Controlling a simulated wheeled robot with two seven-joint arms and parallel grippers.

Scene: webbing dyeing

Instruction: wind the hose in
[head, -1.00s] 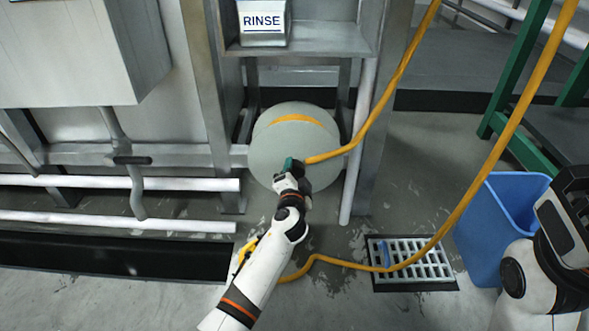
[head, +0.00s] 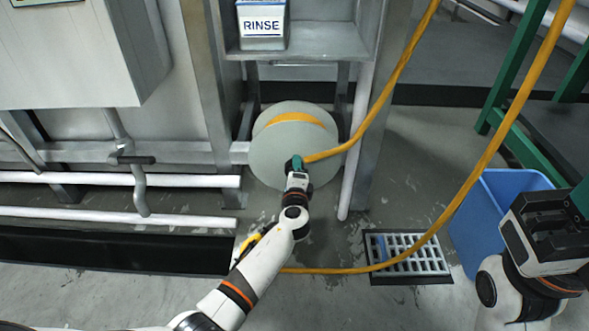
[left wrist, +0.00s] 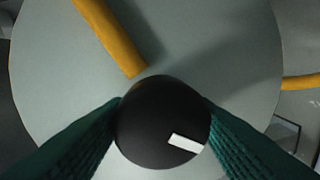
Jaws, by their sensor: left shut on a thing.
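The hose reel is a round pale grey disc (head: 270,150) low under the rinse shelf, with orange hose (head: 297,118) wound behind its front face. My left gripper (head: 295,163) is at the disc's front, shut on a black knob (left wrist: 160,125) with a white mark. The hose (head: 372,110) leaves the reel and rises to the upper right. Another run (head: 485,160) comes down from the top right, crosses the floor drain and passes behind my left forearm. A yellow piece (head: 247,243) shows beside that forearm. My right gripper (head: 548,225) is at the right edge; its fingers are unclear.
A metal floor drain (head: 408,256) lies right of centre. A blue bin (head: 482,215) stands near my right arm. A steel post (head: 380,150) and white pipe stand right of the reel. A bent pipe with a black handle (head: 135,160) hangs at left.

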